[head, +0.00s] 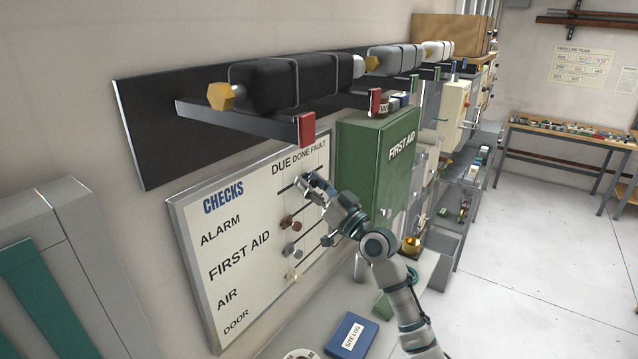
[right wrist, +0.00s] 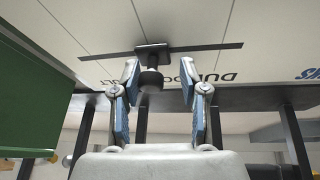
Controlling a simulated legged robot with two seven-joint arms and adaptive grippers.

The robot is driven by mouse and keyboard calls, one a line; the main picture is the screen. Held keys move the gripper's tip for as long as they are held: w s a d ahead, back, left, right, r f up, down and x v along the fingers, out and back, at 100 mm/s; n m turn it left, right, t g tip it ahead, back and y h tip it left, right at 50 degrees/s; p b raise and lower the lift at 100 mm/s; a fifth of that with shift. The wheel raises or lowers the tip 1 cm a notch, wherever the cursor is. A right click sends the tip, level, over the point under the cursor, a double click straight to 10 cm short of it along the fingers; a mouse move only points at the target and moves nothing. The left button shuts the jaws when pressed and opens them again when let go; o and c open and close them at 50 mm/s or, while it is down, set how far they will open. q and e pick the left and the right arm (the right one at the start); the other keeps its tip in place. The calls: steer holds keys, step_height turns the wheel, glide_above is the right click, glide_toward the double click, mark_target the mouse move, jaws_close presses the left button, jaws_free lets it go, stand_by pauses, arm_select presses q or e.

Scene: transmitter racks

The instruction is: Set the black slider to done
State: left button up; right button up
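The white checks board (head: 228,240) hangs on the wall, with rows alarm, first aid, air and door under due, done and fault. The black slider (right wrist: 152,78) sits near the middle of its dark rail (right wrist: 215,46) in the right wrist view. In the head view my right gripper largely hides it on the top row. My right gripper (head: 311,184) is at the board, and in the right wrist view its open fingers (right wrist: 160,88) stand either side of the black knob with gaps. The done label is partly hidden there. My left gripper is out of view.
A brown slider (head: 291,222), a grey slider (head: 291,250) and a pale slider (head: 294,275) sit on rows below. A green first aid cabinet (head: 370,165) stands close right of the board. A shelf bracket with a red end (head: 307,129) juts out above.

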steer(key=shift+w+a+f, duration=0.1)
steer(key=shift+w, duration=0.05)
steer(key=shift+w+f, duration=0.1)
steer(key=shift+w, duration=0.1)
steer(key=shift+w+d+f, duration=0.1)
steer(key=shift+d, duration=0.1)
steer(key=shift+w+d, duration=0.1)
steer(key=shift+d, duration=0.45)
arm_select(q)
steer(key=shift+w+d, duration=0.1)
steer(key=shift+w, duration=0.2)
arm_select(e)
steer(key=v, duration=1.1)
steer(key=shift+s+f, duration=0.3)
